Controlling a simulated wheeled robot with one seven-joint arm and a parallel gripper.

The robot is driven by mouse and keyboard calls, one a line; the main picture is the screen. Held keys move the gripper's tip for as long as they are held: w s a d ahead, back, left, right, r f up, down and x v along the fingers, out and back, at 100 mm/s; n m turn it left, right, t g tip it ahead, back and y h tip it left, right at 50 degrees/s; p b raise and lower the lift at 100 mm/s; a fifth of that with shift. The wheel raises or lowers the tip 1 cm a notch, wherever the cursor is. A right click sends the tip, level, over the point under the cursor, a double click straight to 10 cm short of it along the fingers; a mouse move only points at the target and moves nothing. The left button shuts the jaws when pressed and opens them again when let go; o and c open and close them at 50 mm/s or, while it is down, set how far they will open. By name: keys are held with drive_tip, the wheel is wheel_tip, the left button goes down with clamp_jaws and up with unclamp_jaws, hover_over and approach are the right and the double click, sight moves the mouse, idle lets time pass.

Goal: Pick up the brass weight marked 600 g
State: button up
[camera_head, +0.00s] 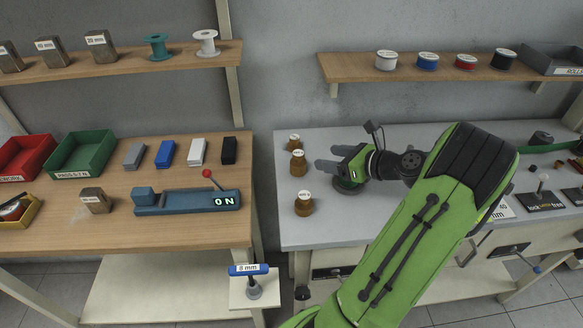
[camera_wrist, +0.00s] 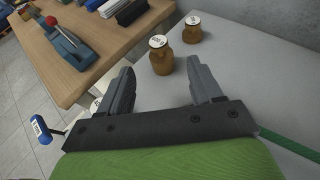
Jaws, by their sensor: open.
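Three brass weights with white labels stand on the grey bench near its left edge: a rear one (camera_head: 294,142), a middle one (camera_head: 298,164) and a front one (camera_head: 303,205). My gripper (camera_head: 328,164) is open and empty, just right of the middle weight. In the wrist view, the middle weight (camera_wrist: 161,62) lies ahead of the gap between my fingers (camera_wrist: 160,72), apparently untouched. The rear weight (camera_wrist: 191,34) stands farther right.
A wooden bench (camera_head: 115,230) with a blue lever device (camera_head: 185,203) stands left, across a gap. A blue-handled 8 mm tool (camera_head: 250,271) stands in front of the gap. A wooden shelf (camera_head: 350,68) with spools hangs above the grey bench. Bench around the weights is mostly clear.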

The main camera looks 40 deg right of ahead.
sight(298, 153)
drive_tip(key=b+x, duration=0.4)
drive_tip(key=x, duration=0.9)
drive_tip(key=shift+w+a+f, duration=0.15)
drive_tip(key=shift+w, duration=0.1)
drive_tip(key=shift+s, duration=0.1)
clamp_jaws()
